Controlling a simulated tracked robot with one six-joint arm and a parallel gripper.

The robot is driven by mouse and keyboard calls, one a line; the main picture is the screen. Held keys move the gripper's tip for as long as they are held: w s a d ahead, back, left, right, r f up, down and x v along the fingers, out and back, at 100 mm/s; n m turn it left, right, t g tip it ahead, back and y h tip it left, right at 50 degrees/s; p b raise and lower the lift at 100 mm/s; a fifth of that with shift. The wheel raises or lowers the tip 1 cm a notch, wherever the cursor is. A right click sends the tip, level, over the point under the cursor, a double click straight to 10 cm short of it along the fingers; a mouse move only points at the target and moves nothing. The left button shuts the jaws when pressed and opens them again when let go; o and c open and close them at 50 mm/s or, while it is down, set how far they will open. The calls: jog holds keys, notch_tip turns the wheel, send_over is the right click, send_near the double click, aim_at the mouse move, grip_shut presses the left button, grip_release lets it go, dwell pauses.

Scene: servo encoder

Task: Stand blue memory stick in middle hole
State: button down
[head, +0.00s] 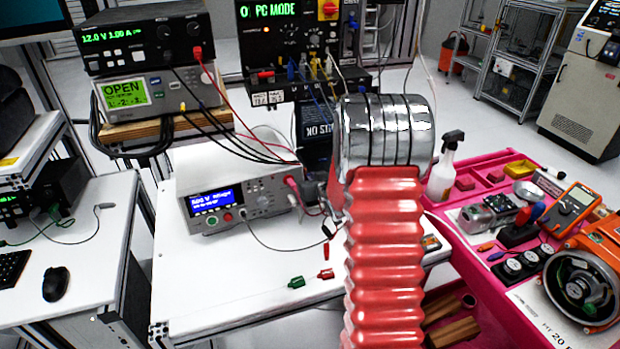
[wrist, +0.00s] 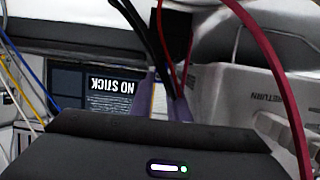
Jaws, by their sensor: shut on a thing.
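In the wrist view the dark housing of my gripper fills the bottom, with a lit white and green lamp. Two pale purple strips, which look like the fingers of my gripper (wrist: 167,92), rise above it close together. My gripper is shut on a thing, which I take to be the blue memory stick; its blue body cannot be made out. In the head view my red ribbed arm hides the gripper and what it holds. A small screen (head: 318,131) behind the bench also shows upside down in the wrist view (wrist: 110,87), reading "NO STICK". I cannot make out the middle hole.
A white bench (head: 250,270) carries a meter (head: 235,195) and small red and green plugs (head: 296,282). Stacked instruments (head: 150,70) stand behind. Wires cross near my gripper. A pink cart (head: 480,275) with tools and an orange motor is at right.

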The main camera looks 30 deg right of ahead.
jog(key=c, duration=1.6)
grip_release()
jog(key=v, duration=1.3)
jog(key=shift+s+a+r, duration=0.1)
jog(key=shift+s, duration=0.3)
